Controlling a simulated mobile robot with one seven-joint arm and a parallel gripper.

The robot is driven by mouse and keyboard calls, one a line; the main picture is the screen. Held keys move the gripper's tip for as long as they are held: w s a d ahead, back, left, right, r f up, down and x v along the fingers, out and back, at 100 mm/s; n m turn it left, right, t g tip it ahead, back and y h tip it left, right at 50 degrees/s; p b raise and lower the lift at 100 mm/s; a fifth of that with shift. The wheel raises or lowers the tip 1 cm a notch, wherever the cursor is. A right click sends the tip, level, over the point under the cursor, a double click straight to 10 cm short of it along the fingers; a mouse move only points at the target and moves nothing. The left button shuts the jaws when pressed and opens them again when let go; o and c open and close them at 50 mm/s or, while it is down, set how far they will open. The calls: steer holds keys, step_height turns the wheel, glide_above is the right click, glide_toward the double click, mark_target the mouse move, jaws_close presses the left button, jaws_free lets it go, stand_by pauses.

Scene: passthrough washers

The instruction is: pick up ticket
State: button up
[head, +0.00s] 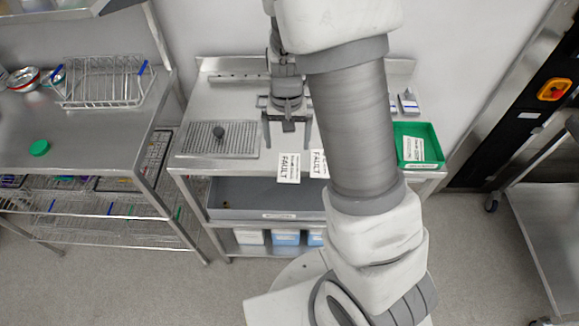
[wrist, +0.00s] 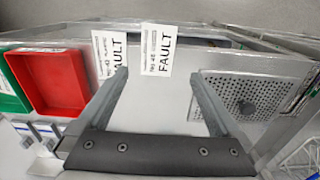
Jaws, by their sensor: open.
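Two white tickets printed "FAULT" lie at the front edge of the steel worktop. One ticket (head: 289,168) is fully in sight in the head view; it also shows in the wrist view (wrist: 158,50), just beyond and between my fingertips. The other ticket (head: 317,164) is partly covered by my arm in the head view; in the wrist view (wrist: 109,48) it lies to the left, its lower part close to my left finger. My gripper (head: 287,136) is open and empty above the worktop, pointing down, with its fingers apart in the wrist view (wrist: 157,76).
A perforated drain plate (head: 233,140) with a dark knob lies left on the worktop. A green tray (head: 434,150) holding white paper stands at its right. A red tray (wrist: 45,80) shows in the wrist view. A grey drawer (head: 240,200) sits below the front edge.

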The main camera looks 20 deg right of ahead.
mark_target(289, 167)
step_height(289, 167, down, 2)
steer(key=shift+f, duration=0.2)
steer(key=shift+s+d+f, duration=0.1)
steer(key=shift+s+f, duration=0.05)
steer(key=shift+f, duration=1.25)
steer(key=shift+s+d+f, duration=0.1)
steer(key=shift+f, duration=1.3)
steer(key=c, duration=1.3)
steer(key=shift+o, duration=0.2)
steer(key=shift+r, duration=0.1)
steer(key=shift+r, duration=0.45)
steer(key=r, duration=0.3)
steer(key=shift+s+d+r, duration=0.2)
steer(key=shift+d+r, duration=0.1)
steer(key=shift+d, duration=0.05)
steer(key=s+d+r, duration=0.5)
steer(key=d+r, duration=0.1)
steer(key=d, duration=0.3)
steer(key=shift+s+d+r+b, duration=0.15)
steer(key=shift+d+r+b, duration=0.1)
steer(key=shift+b, duration=0.2)
